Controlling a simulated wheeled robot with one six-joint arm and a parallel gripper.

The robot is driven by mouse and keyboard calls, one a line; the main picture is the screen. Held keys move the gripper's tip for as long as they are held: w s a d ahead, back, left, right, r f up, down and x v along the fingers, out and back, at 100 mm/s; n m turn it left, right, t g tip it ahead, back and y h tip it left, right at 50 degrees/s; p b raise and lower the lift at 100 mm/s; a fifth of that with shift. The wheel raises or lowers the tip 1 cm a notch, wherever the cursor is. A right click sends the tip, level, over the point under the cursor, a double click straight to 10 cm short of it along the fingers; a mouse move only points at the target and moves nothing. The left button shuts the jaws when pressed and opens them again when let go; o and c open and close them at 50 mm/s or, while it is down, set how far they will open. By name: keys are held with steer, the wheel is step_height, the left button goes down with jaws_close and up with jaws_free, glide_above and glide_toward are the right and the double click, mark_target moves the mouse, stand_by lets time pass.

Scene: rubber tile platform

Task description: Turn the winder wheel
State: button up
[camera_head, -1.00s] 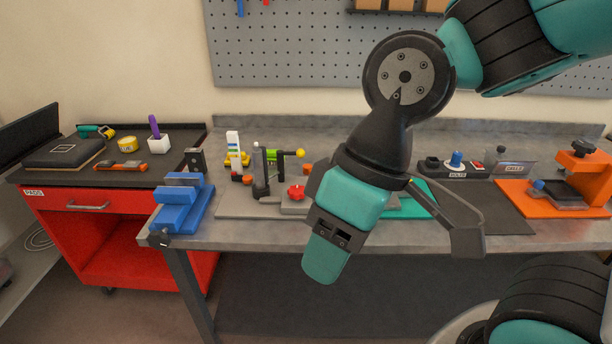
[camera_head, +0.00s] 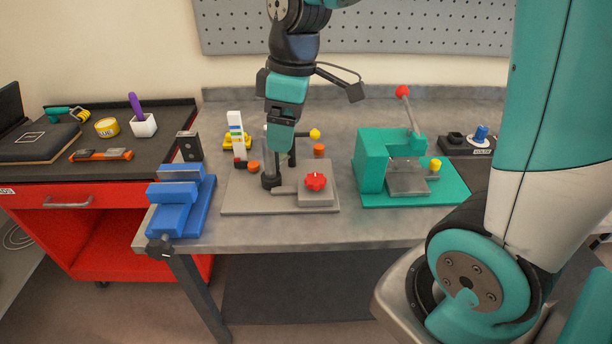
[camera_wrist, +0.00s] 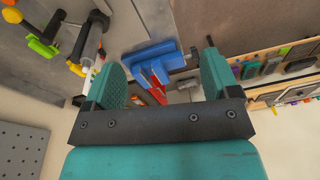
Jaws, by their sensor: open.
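The winder stands on a grey base plate (camera_head: 240,205) on the bench. It has a post partly behind my gripper, a yellow ball (camera_head: 314,134) on an arm, and a grey block with a red lobed knob (camera_head: 316,181). I cannot tell which part is the winder wheel; some of the device is hidden behind my gripper. My gripper (camera_head: 281,142) hangs fingers-down over the plate, up and left of the red knob in the picture. In the wrist view my gripper (camera_wrist: 163,75) is open with nothing between its fingers; the post (camera_wrist: 88,38) and a green part (camera_wrist: 42,46) are at upper left.
A blue vise (camera_head: 180,205) stands left of the plate, with a red cart (camera_head: 85,225) beyond it. A teal fixture (camera_head: 372,162) with a red-tipped lever stands to the right. Bare bench shows between and in front of them.

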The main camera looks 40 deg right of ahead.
steer(key=n+h, duration=0.2)
glide_above(314, 179)
step_height(314, 179, down, 5)
steer(key=shift+g, duration=0.4)
step_height(314, 179, down, 17)
steer(key=shift+r+p, duration=0.15)
steer(key=shift+p, duration=0.55)
steer(key=c, duration=0.9)
